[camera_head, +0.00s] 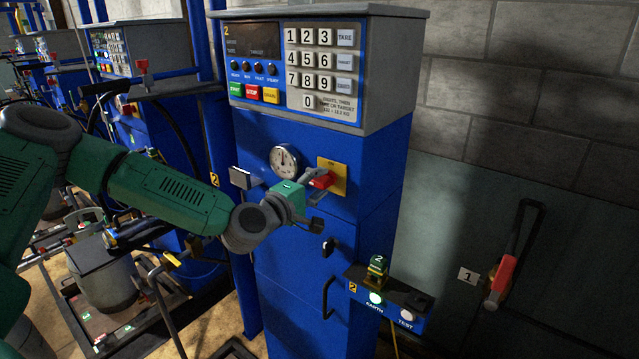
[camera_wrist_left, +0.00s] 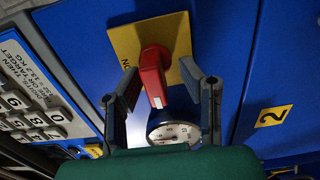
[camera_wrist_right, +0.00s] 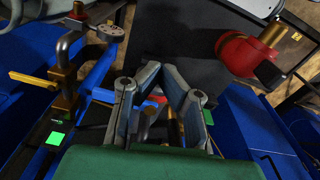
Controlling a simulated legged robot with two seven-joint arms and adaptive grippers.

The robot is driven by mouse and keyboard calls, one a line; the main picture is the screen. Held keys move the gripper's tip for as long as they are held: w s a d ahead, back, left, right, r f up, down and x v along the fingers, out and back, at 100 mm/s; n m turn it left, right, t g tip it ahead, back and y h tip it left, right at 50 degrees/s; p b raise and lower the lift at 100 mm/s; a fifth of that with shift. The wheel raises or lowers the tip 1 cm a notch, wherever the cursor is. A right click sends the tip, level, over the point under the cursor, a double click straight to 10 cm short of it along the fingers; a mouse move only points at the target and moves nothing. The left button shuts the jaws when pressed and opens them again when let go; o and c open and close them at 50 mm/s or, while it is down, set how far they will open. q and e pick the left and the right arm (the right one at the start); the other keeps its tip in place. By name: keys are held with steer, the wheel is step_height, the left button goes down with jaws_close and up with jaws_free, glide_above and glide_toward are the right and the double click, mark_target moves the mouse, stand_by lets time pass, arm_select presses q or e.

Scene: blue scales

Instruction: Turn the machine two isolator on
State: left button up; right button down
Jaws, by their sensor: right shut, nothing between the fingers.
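The machine two isolator is a red handle (camera_head: 322,181) on a yellow plate (camera_head: 338,171), on the front of the blue cabinet (camera_head: 300,245) right of a round gauge (camera_head: 284,160). My left gripper (camera_head: 314,198) is open in front of the handle. In the left wrist view the red handle (camera_wrist_left: 153,75) lies between the spread fingers of the left gripper (camera_wrist_left: 163,78), pointing toward the gauge (camera_wrist_left: 175,132). Contact cannot be told. Part of a word shows on the yellow plate's edge. My right gripper (camera_wrist_right: 162,72) is shut and empty, seen only in the right wrist view.
A keypad panel (camera_head: 318,68) is above the isolator. A small shelf box with lit EARTH lamp (camera_head: 375,298) juts out lower right. A red-handled wall lever (camera_head: 502,275) is at right. Similar machines stand at left. A red knob (camera_wrist_right: 240,52) is near the right gripper.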

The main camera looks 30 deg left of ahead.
arm_select(q)
jaws_close()
steer(key=shift+s+d, duration=0.1)
steer(key=shift+d+m, duration=0.1)
steer(key=shift+m, duration=0.2)
steer(key=m, duration=0.3)
steer(key=shift+s+f, duration=0.1)
steer(key=m, duration=0.5)
steer(key=shift+d+m, duration=0.15)
steer(key=shift+m, duration=0.25)
steer(key=m, duration=0.4)
steer(key=m+b, duration=0.1)
steer(key=m, duration=0.3)
steer(key=shift+m, duration=0.4)
